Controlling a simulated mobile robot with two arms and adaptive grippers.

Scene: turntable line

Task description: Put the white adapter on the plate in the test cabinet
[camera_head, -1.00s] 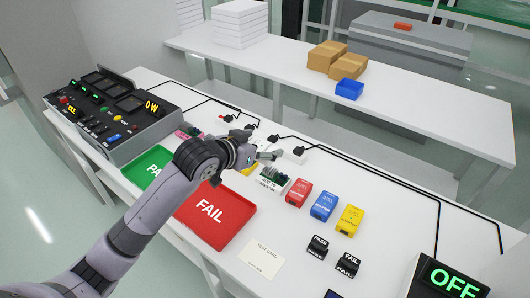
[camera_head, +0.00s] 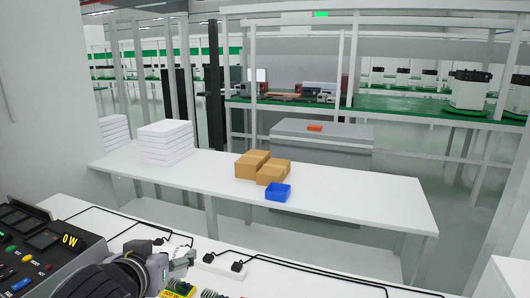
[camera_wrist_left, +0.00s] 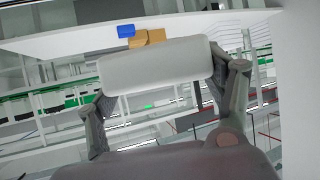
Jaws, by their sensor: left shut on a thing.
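My left gripper (camera_head: 186,260) is at the bottom of the head view, over the near bench. In the left wrist view, its fingers (camera_wrist_left: 165,95) are shut on a pale, rounded block, which looks like the white adapter (camera_wrist_left: 155,67). The block spans the gap between both fingers. In the head view I cannot make out the block at the gripper. My right gripper is not in view. I cannot pick out the plate or be sure which thing is the test cabinet.
A dark console (camera_head: 35,240) with a "0 W" display stands at left. A white socket strip (camera_head: 215,265) with black plugs lies just right of the gripper. The back table (camera_head: 350,198) bears white stacked boxes (camera_head: 166,143), cardboard boxes (camera_head: 250,164) and a blue bin (camera_head: 278,192).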

